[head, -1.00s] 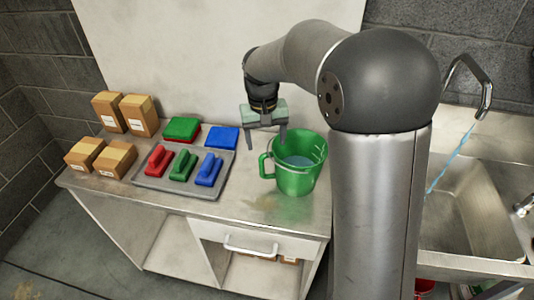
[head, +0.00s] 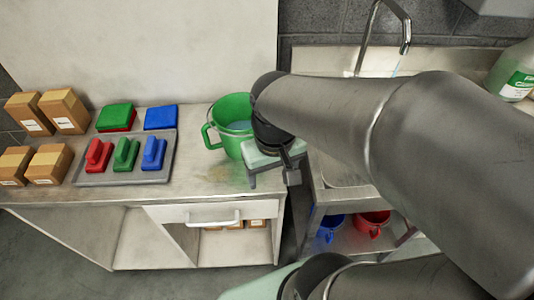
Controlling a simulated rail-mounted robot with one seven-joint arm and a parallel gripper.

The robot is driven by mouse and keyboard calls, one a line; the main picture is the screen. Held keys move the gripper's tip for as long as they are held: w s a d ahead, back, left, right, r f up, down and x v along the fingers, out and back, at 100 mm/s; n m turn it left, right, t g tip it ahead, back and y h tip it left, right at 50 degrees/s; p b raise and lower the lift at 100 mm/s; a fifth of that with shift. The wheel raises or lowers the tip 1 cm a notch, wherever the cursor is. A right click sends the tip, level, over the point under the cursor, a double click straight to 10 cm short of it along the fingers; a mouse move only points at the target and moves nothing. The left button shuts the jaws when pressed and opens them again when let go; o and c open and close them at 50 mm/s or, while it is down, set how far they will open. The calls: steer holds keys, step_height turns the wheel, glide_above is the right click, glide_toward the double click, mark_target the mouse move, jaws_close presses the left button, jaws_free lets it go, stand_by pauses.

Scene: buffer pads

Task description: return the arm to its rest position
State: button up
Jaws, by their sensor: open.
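My gripper (head: 272,182) is open and empty, with its fingers pointing down. In the head view it hangs in front of and to the right of the green bucket (head: 233,118), over the right front corner of the counter. My arm reaches to it from the right and hides part of the sink area. The green bucket stands upright on the counter with bluish liquid in it.
A grey tray (head: 88,178) holds red, green and blue handled blocks. Coloured pads (head: 161,117) and cardboard boxes (head: 64,111) stand near it. A tap (head: 404,35) rises behind the sink. Blue and red buckets (head: 373,220) sit on a low shelf at right. A bottle (head: 517,75) is at far right.

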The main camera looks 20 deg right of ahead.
steer(key=shift+s+d+f, duration=0.1)
steer(key=shift+s+f, duration=0.25)
steer(key=shift+s, duration=0.25)
steer(key=shift+s+d+f, duration=0.1)
steer(key=shift+s+f, duration=0.2)
steer(key=shift+s, duration=0.25)
steer(key=c, duration=0.7)
